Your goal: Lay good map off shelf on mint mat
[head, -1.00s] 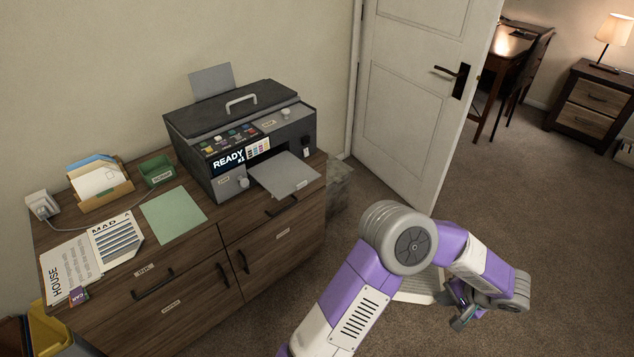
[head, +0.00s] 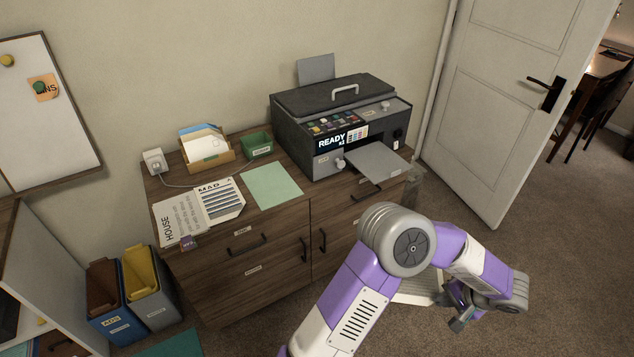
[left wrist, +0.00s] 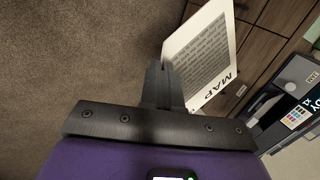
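My left gripper (head: 456,308) is low at the right in the head view, over the carpet in front of the cabinet. In the left wrist view its fingers (left wrist: 163,72) are closed on the edge of a white map sheet (left wrist: 205,55) with grey text and the word MAP. The map also shows partly behind my arm in the head view (head: 418,289). The mint mat (head: 272,186) lies flat and bare on the cabinet top, left of the printer, well away from the gripper. My right gripper is out of view.
The wooden cabinet (head: 245,275) also bears a printer (head: 340,125) with its tray out, a green box (head: 259,146), a letter holder (head: 207,150), a striped sheet (head: 222,201) and a HOUSE sheet (head: 178,218). Bins (head: 128,295) and a white shelf unit (head: 50,270) stand left.

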